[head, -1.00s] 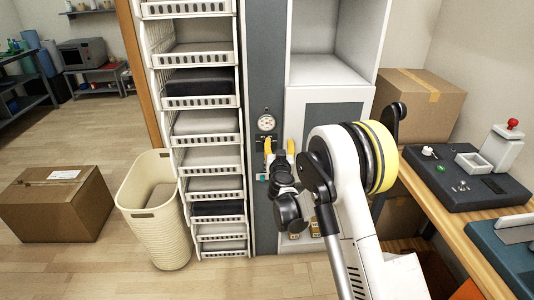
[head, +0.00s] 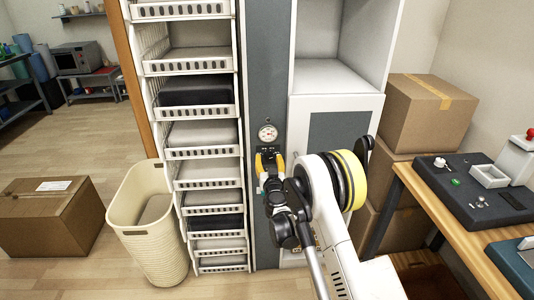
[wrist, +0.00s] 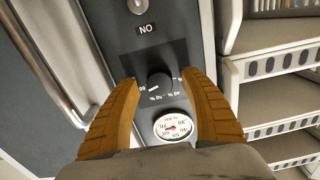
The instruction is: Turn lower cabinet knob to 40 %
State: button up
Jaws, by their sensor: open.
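The round dark knob (wrist: 158,82) is on the cabinet's grey panel in the wrist view, with a white mark and percent markings around it. My gripper (wrist: 160,78) is open, one yellow-orange finger on each side of the knob. I cannot tell whether the fingers touch it. The white dial gauge (wrist: 172,127) with a red pointer is beside the knob; it also shows in the head view (head: 267,133), just above my gripper (head: 269,158). The gripper hides the knob in the head view.
A label (wrist: 146,29) and a small metal part (wrist: 138,6) are on the panel. White slotted shelves (head: 205,140) stand left of the panel. A cream bin (head: 150,220) and a cardboard box (head: 50,215) are on the floor. A workbench (head: 440,205) is at right.

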jog(key=shift+w, duration=0.4)
jog(key=shift+s+r, duration=0.1)
jog(key=shift+s, duration=0.1)
jog(key=shift+c, duration=0.6)
grip_shut()
